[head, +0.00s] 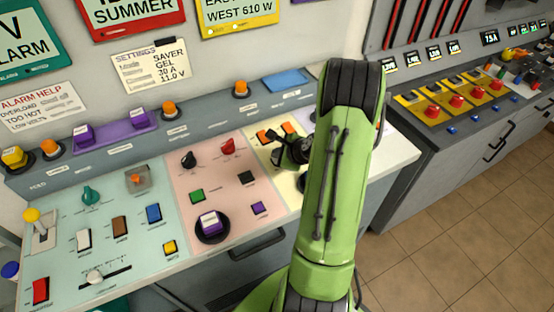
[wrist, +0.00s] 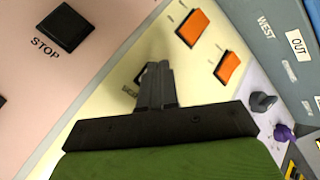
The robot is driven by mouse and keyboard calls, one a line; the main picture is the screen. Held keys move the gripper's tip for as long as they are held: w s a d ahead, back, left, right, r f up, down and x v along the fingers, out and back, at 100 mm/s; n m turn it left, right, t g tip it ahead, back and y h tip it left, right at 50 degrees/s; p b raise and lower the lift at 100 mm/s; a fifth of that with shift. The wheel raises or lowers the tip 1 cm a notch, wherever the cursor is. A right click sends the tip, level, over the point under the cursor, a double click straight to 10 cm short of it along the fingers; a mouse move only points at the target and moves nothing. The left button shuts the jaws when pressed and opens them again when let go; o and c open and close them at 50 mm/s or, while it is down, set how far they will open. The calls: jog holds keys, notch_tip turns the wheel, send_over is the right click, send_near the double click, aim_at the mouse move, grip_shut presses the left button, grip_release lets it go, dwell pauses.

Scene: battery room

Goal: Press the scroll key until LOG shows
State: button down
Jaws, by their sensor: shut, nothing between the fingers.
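My gripper (head: 279,154) is shut and empty over the cream panel (head: 262,153), below two orange switches. In the wrist view its shut fingers (wrist: 155,72) point at the cream panel, with a dark part and a partly covered label just left of them. I cannot tell whether the fingers touch anything. No key is readable as the scroll key; it may be hidden by my gripper or arm. A small white plate (wrist: 297,43) reading OUT shows beside the word WEST in the wrist view. LOG is not readable anywhere.
A black STOP button (wrist: 67,28) sits on the pink panel. Grey and purple knobs (wrist: 284,133) stand at right. My arm covers the console's right part in the head view.

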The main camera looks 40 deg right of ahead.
jog(key=shift+f+b, duration=0.45)
dwell(0.5)
jog(key=shift+r+p, duration=0.75)
jog(key=shift+r, duration=0.1)
jog(key=shift+r, duration=0.1)
notch_tip(320, 180, up, 5)
jog(key=p, duration=0.4)
dwell(0.6)
